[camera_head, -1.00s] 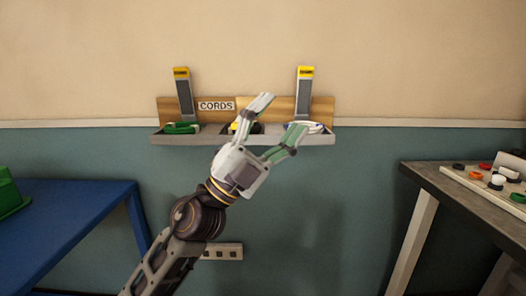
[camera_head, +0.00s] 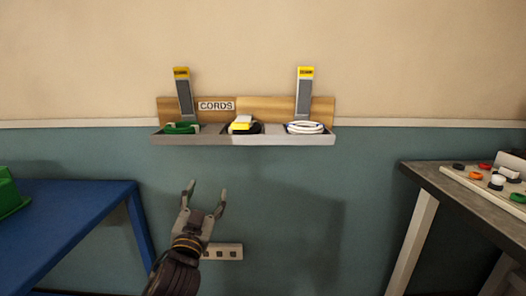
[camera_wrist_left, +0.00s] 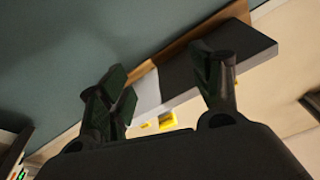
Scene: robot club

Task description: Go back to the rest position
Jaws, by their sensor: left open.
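My left gripper (camera_head: 207,196) is open and empty in the head view. It is below the wall shelf, in front of the teal lower wall, with its fingers pointing up. In the left wrist view its two dark fingers (camera_wrist_left: 165,90) stand apart with nothing between them. The grey shelf tray (camera_head: 200,140) under the "CORDS" label (camera_head: 216,106) holds a green coil (camera_head: 181,128), a yellow and black item (camera_head: 243,125) and a white coil (camera_head: 305,128). My right gripper is not in view.
A blue table (camera_head: 75,205) with a green object (camera_head: 8,195) stands at the left. A grey-topped table (camera_head: 455,190) with a board of colored round pieces stands at the right. A socket strip (camera_head: 222,251) is on the wall behind the gripper. The space between the tables looks clear.

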